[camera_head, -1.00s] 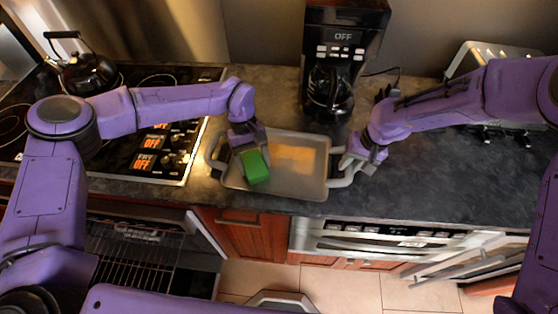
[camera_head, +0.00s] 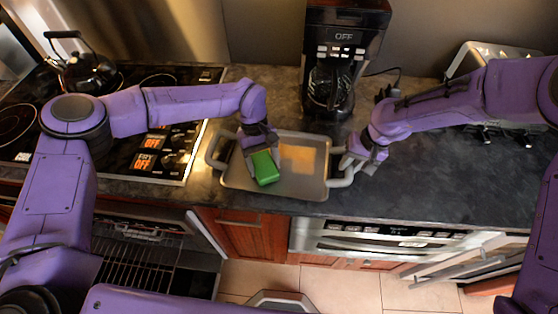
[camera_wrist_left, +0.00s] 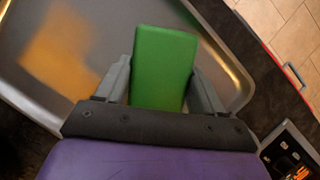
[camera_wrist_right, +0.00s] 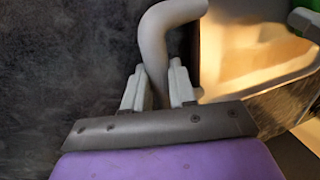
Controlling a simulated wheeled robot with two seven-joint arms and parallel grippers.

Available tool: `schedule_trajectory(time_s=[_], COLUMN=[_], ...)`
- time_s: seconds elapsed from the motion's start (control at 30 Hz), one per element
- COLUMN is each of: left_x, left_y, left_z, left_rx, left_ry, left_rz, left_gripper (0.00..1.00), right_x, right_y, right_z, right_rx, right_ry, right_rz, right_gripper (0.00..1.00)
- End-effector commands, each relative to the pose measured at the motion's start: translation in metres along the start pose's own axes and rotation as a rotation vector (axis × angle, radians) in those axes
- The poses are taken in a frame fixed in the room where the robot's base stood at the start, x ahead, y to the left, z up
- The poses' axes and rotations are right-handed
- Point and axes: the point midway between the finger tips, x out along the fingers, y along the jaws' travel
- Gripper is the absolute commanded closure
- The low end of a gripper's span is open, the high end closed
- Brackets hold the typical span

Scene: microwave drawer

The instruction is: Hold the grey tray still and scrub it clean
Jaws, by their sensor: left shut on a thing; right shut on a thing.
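The grey tray (camera_head: 232,182) lies on the dark counter, with a light handle at each end. An orange-brown stain (camera_head: 298,158) marks its floor right of the middle; it also shows in the left wrist view (camera_wrist_left: 62,48). My left gripper (camera_head: 259,150) is shut on a green sponge (camera_head: 265,169) and holds it at the tray's left part; whether it touches the tray floor I cannot tell. The sponge fills the jaws in the left wrist view (camera_wrist_left: 162,65). My right gripper (camera_head: 352,162) is shut on the tray's right handle (camera_wrist_right: 156,45).
A coffee maker (camera_head: 336,60) stands behind the tray. The stove (camera_head: 150,140) with a black kettle (camera_head: 85,72) is to the left. A silver toaster (camera_head: 480,55) is at the back right. Counter right of the tray is clear (camera_head: 430,185).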

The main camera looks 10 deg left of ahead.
Motion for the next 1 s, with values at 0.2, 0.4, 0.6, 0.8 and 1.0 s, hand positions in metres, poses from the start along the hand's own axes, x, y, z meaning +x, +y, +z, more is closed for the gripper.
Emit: schedule_trajectory(time_s=[0.2,0.4,0.6,0.8,1.0], left_x=[0.001,-0.003,-0.004,-0.006,-0.005], left_y=[-0.006,-0.018,-0.024,-0.036,-0.037], left_z=[-0.003,-0.010,-0.014,-0.022,-0.022], left_rx=[0.000,-0.001,-0.002,-0.002,-0.002], left_ry=[-0.002,-0.001,-0.001,-0.001,0.000], left_rz=[-0.002,-0.002,-0.002,-0.003,-0.004], left_gripper=[0.87,0.87,0.87,0.87,0.87], right_x=[0.002,0.002,0.002,0.002,0.002], right_y=[0.000,0.001,0.001,0.001,0.001], right_z=[0.002,0.002,0.002,0.002,0.002], right_rx=[-0.001,-0.001,-0.001,0.000,-0.001], right_ry=[-0.005,-0.005,-0.005,-0.006,-0.006], right_rz=[0.000,0.001,0.001,0.002,0.002], right_gripper=[1.00,1.00,1.00,1.00,1.00])
